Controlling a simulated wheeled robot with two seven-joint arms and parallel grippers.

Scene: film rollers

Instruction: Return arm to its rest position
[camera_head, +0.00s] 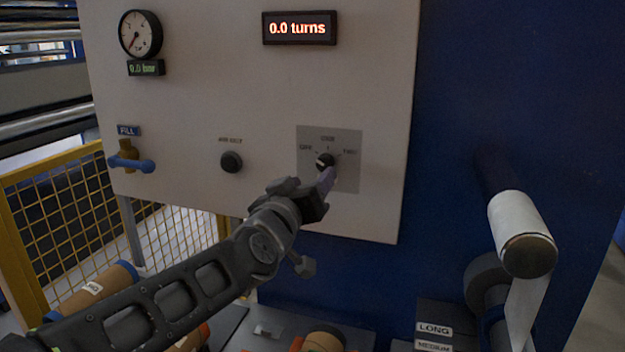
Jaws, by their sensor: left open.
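My left arm (175,300) comes in from the lower left and reaches up to the control panel. My left gripper (326,180) is open, its tips close to the black selector knob (325,160) on the grey plate marked OFF, ONE and a third label. I cannot tell whether the tips touch the knob. My right gripper is not in view.
The white panel (270,90) carries a gauge (140,34), a "0.0 turns" display (299,28), a blue-handled valve (132,160) and a black button (231,162). A white roll (522,235) juts out at right. A yellow fence (90,195) stands left. Cores lie below.

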